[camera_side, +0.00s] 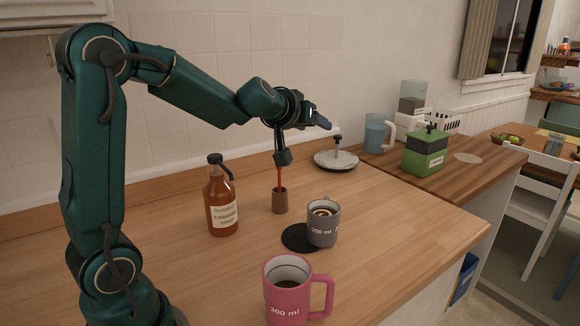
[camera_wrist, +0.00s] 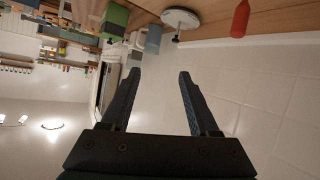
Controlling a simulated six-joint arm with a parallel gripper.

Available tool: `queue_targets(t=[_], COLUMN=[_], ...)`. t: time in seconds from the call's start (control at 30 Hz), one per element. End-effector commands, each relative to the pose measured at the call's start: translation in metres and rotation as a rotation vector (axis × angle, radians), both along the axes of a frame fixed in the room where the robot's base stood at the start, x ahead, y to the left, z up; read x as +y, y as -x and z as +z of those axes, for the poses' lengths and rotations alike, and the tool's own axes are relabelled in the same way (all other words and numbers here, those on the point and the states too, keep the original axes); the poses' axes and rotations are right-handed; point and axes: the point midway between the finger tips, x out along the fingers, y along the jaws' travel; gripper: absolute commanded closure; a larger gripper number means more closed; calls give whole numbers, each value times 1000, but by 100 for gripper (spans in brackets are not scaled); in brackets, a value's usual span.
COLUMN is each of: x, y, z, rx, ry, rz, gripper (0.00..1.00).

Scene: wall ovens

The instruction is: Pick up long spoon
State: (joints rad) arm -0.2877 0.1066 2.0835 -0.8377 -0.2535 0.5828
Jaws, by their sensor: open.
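A thin red stick (camera_side: 279,177), likely the long spoon, stands upright in a brown cup (camera_side: 280,201) on the wooden counter. Its top end is hidden behind a dark part of my wrist. My gripper (camera_side: 321,120) is level, above and to the right of the stick in the side view, pointing right. In the wrist view my gripper (camera_wrist: 159,78) is open, with nothing between its fingers. A red object (camera_wrist: 240,18) shows at the top of the wrist view, cut off by the edge; I cannot tell whether it is the spoon.
A syrup bottle (camera_side: 221,203) stands left of the cup. A grey mug (camera_side: 323,225) is to its right, beside a black coaster (camera_side: 298,238). A pink mug (camera_side: 287,298) is in front. A white round stand (camera_side: 336,161) and a green box (camera_side: 426,152) are farther back.

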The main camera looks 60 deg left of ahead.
Motion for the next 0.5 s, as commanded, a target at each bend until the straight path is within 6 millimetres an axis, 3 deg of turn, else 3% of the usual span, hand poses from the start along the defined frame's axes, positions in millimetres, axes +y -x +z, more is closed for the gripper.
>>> queue_targets(t=[0.1,0.3,0.5], x=[44,101,99], y=[4,25,25], z=[-15,-35,-71], rx=[14,62,65], ry=[-50,-135,-137], rz=[150,363,357], gripper=[39,39,39])
